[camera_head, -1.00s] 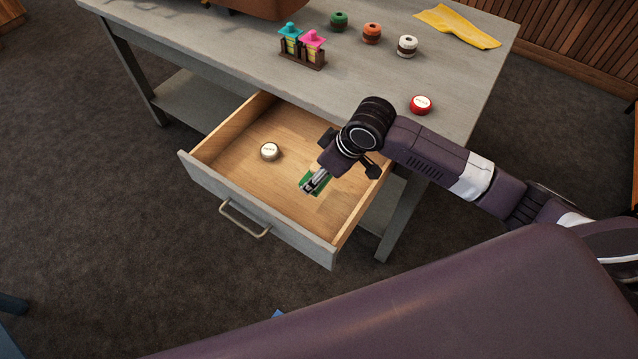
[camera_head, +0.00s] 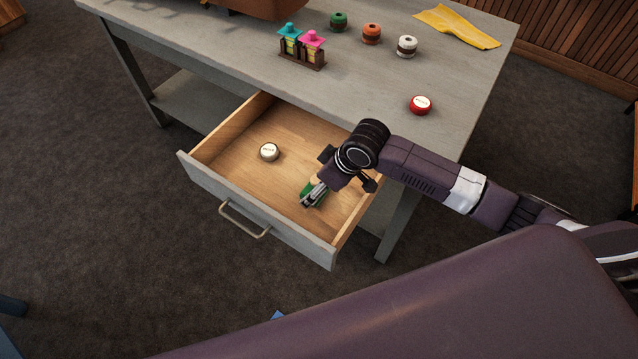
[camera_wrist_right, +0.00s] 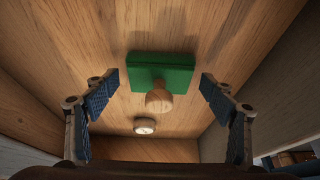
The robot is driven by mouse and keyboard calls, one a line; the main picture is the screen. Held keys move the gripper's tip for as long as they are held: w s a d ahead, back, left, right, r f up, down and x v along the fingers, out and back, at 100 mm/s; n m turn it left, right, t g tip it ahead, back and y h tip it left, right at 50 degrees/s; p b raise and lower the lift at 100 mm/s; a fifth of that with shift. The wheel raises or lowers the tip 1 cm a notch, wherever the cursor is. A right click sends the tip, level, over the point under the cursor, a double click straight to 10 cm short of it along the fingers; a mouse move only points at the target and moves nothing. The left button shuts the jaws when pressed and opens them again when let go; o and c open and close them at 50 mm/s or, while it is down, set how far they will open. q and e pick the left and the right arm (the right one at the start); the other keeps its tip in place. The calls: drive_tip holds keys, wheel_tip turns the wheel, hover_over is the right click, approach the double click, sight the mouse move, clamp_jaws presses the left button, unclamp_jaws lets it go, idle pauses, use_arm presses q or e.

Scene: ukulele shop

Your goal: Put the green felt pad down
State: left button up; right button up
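The green felt pad (camera_wrist_right: 160,70) has a round wooden knob (camera_wrist_right: 158,99). It appears to lie on the floor of the open drawer (camera_head: 265,185), toward the drawer's front right. In the head view the pad (camera_head: 306,187) is partly hidden by my right gripper (camera_head: 309,201). In the right wrist view my right gripper (camera_wrist_right: 158,84) is open, with its fingers apart on both sides of the knob and a visible gap on each side. My left gripper is not in view.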

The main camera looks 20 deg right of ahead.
drive_tip(key=shift+r, duration=0.25)
drive_tip(key=p+v, duration=0.1)
drive_tip(key=v, duration=1.1)
drive_tip(key=shift+f, duration=0.1)
